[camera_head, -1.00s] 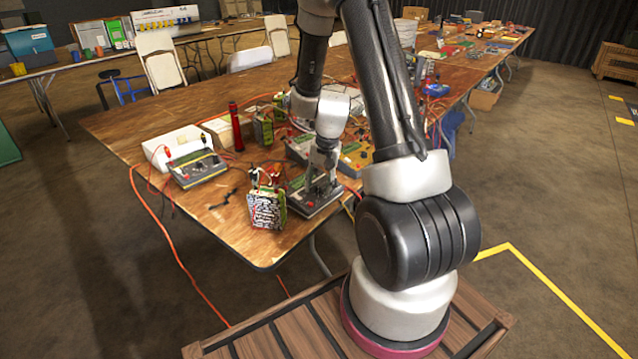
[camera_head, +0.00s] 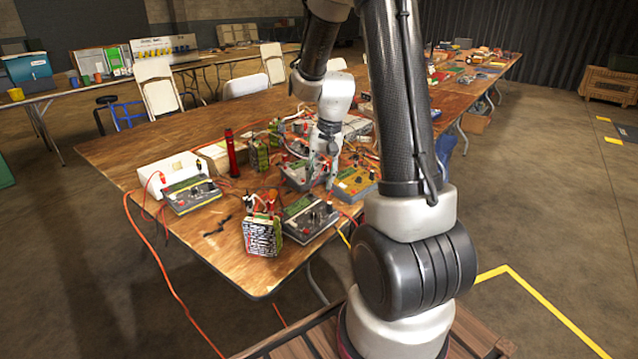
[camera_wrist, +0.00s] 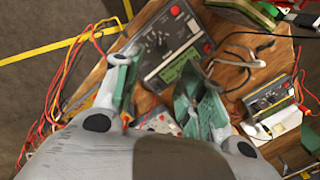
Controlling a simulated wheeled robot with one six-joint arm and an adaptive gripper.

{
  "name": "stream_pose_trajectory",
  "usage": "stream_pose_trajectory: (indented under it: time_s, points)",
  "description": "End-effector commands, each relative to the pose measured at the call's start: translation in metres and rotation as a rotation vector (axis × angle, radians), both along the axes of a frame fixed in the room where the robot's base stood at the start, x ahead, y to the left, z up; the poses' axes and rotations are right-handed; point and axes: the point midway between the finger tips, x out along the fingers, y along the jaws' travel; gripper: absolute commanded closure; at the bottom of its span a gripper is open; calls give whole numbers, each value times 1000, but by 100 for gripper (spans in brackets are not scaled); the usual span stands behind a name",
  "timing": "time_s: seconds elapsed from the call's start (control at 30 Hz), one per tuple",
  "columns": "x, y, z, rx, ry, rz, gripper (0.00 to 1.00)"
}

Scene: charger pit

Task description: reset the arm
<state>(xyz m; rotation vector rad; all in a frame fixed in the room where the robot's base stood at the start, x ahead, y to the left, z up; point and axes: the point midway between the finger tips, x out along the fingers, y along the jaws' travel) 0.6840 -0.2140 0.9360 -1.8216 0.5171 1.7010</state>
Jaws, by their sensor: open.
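My gripper (camera_wrist: 157,110) is open in the wrist view, its two green-tipped fingers apart with nothing between them. In the head view my gripper (camera_head: 325,165) hangs pointing down over the crowded wooden table (camera_head: 205,233), above the chargers near its right side. A grey charger (camera_wrist: 172,45) with a dial and a green label lies just beyond the fingertips in the wrist view. It also shows at the table's front edge in the head view (camera_head: 308,218). My arm hides part of the table's right side.
A battery pack (camera_head: 262,236) stands at the table's front edge. Another charger (camera_head: 192,195), a white box (camera_head: 172,168) and a red cylinder (camera_head: 232,153) are at the left. Red and orange cables (camera_wrist: 78,60) run around the chargers. Bare tabletop shows at the left.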

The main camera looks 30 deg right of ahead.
Motion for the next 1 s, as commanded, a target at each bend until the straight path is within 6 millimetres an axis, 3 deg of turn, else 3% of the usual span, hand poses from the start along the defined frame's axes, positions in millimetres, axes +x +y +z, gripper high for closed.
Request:
stream_pose_trajectory:
  time_s: [0.53,0.67,1.0]
  points:
    - [-7,2,-1,4,24,52,59]
    - [-47,7,-3,12,115,163,59]
    - [-144,34,92,-77,74,468,59]
